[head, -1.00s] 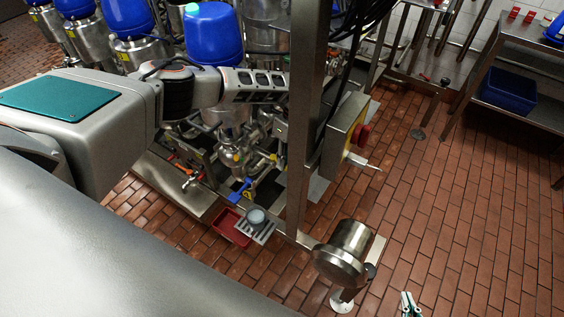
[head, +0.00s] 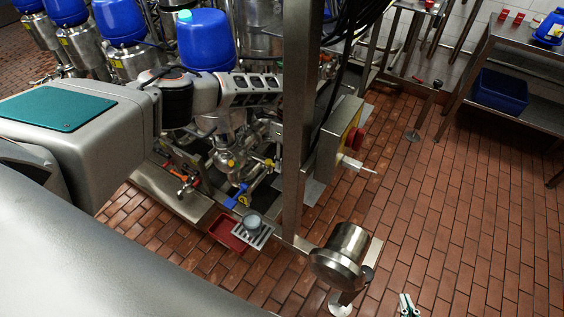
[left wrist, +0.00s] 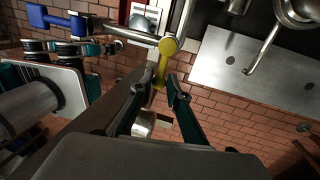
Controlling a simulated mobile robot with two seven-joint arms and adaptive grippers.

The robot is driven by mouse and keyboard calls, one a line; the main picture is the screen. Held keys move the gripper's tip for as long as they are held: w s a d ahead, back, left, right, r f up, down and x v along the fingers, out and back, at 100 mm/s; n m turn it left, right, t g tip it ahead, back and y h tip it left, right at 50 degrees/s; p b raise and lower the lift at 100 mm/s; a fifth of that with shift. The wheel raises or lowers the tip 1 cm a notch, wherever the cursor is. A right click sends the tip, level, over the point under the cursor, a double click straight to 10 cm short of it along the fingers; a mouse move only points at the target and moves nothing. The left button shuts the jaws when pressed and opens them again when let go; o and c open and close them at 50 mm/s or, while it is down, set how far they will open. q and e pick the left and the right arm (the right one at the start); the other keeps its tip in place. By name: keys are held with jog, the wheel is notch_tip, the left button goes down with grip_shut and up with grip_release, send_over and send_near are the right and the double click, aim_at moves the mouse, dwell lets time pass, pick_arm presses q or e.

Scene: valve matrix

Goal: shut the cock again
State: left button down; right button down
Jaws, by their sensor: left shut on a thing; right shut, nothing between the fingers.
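In the left wrist view a yellow lever (left wrist: 162,66) hangs from a round yellow hub on a metal pipe. My left gripper (left wrist: 163,83) has its dark green fingers on both sides of this lever, shut on it. In the head view my left arm reaches across at the upper left, and I cannot make out its fingers among the pipework. A blue handle (left wrist: 52,19) sits on the pipework left of the lever; a blue handle also shows low on the pipework in the head view (head: 238,195). My right gripper (head: 408,305) shows at the bottom edge, shut and empty.
A steel post (head: 294,130) stands just right of my left arm. A red tray (head: 228,232) and a steel motor-like cylinder (head: 341,258) stand low in front. The tiled floor at right is open.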

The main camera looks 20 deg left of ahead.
pick_arm(q)
jog(key=c, duration=2.2)
grip_release()
jog(key=shift+o, duration=0.2)
notch_tip(320, 180, up, 10)
jog(key=shift+w, duration=0.1)
